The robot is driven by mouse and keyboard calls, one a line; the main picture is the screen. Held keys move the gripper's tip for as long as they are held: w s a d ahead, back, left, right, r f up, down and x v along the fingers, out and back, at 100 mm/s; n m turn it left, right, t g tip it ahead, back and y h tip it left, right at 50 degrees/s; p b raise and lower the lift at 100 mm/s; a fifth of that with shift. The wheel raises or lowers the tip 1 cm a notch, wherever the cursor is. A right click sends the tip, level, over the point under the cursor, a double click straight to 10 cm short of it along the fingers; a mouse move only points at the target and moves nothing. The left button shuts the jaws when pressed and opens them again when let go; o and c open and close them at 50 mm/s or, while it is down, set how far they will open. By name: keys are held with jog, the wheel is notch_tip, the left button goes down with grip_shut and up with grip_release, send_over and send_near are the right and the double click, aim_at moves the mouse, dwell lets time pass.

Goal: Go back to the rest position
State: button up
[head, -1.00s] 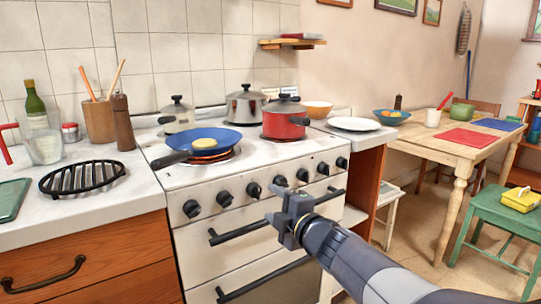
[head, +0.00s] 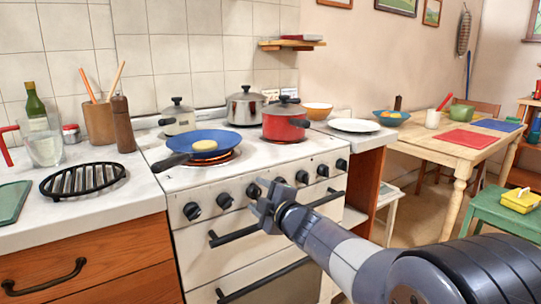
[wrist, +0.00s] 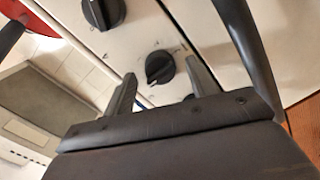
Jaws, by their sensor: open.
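My gripper (head: 265,200) is in front of the stove's upper front in the head view, just below the row of black knobs. It is open and nothing shows between its fingers. In the wrist view, my gripper (wrist: 162,88) has its two fingers spread apart, with a black stove knob (wrist: 160,68) showing beyond them. I cannot tell the exact gap between the fingers and the stove front. My arm reaches in from the lower right of the head view.
The white stove (head: 215,265) has a black oven handle (head: 233,236) close to my gripper. On top are a blue pan (head: 220,138) with a yellow round item, a red pot (head: 283,124) and two metal pots. A green stool (head: 500,215) and wooden table (head: 440,152) stand right.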

jog(key=m+p, duration=0.1)
jog(key=m, duration=0.1)
jog(key=m+p, duration=0.2)
jog(key=shift+w+d+r+m, duration=0.1)
jog(key=shift+r+m, duration=0.05)
jog(key=shift+m, duration=0.25)
jog(key=m+y+p, duration=0.1)
jog(key=m+p, duration=0.2)
jog(key=m, duration=0.1)
jog(key=shift+g, duration=0.3)
jog(key=m+p, duration=0.1)
jog(key=m, duration=0.1)
jog(key=m+p, duration=0.1)
jog(key=m, duration=0.2)
jog(key=shift+d+f+m, duration=0.1)
jog(key=shift+f+m, duration=0.1)
jog(key=shift+m, duration=0.1)
jog(key=m+y+p, duration=0.1)
jog(key=m, duration=0.3)
jog(key=shift+f+m, duration=0.1)
jog(key=shift+m, duration=0.3)
